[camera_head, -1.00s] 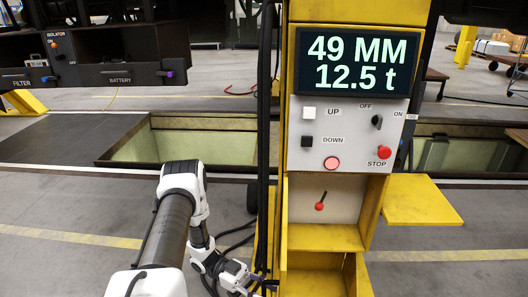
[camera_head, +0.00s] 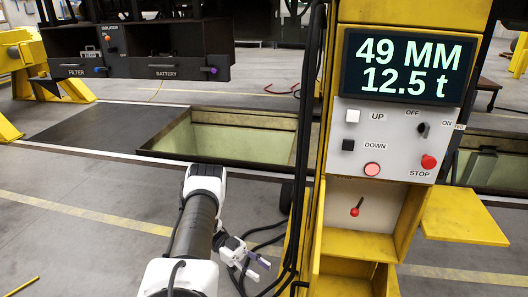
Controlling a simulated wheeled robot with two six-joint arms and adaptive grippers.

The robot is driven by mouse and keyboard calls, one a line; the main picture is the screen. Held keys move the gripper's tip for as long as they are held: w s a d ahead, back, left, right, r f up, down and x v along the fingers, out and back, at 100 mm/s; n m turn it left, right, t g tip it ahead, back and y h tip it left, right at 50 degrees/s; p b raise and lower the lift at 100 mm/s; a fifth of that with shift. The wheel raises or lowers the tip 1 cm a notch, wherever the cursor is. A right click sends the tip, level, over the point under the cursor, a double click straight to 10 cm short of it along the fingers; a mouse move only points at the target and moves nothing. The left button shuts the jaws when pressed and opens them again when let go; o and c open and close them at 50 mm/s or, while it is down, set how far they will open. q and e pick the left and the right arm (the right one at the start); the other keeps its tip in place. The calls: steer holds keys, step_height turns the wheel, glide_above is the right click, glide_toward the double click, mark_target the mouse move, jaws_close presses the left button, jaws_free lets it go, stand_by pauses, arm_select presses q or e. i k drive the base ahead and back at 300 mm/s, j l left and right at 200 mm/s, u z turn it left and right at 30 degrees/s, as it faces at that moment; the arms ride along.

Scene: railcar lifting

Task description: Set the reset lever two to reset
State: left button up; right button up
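A small lever with a red knob (camera_head: 355,211) sits on the pale plate in a recess of the yellow lifting column, below the button panel. Its thin stem leans up and to the right. No label naming it as lever two is readable. My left gripper (camera_head: 260,270) is low in the view, left of the column and apart from it, below and left of the lever. Its two fingertips look apart, with nothing between them. My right gripper is out of view.
The control panel (camera_head: 391,110) carries UP and DOWN buttons, an OFF/ON switch and a red STOP knob (camera_head: 429,161). The display (camera_head: 408,66) reads 49 MM, 12.5 t. Black cables (camera_head: 307,120) hang along the column's left side. A yellow shelf (camera_head: 464,217) juts out at right.

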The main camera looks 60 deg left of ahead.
mark_target(354, 212)
steer(key=k+j, duration=0.1)
steer(key=j, duration=0.25)
steer(key=k+j, duration=0.1)
steer(key=j, duration=0.25)
steer(key=k+j, duration=0.1)
steer(key=j, duration=0.25)
steer(key=k+j, duration=0.1)
steer(key=j, duration=0.25)
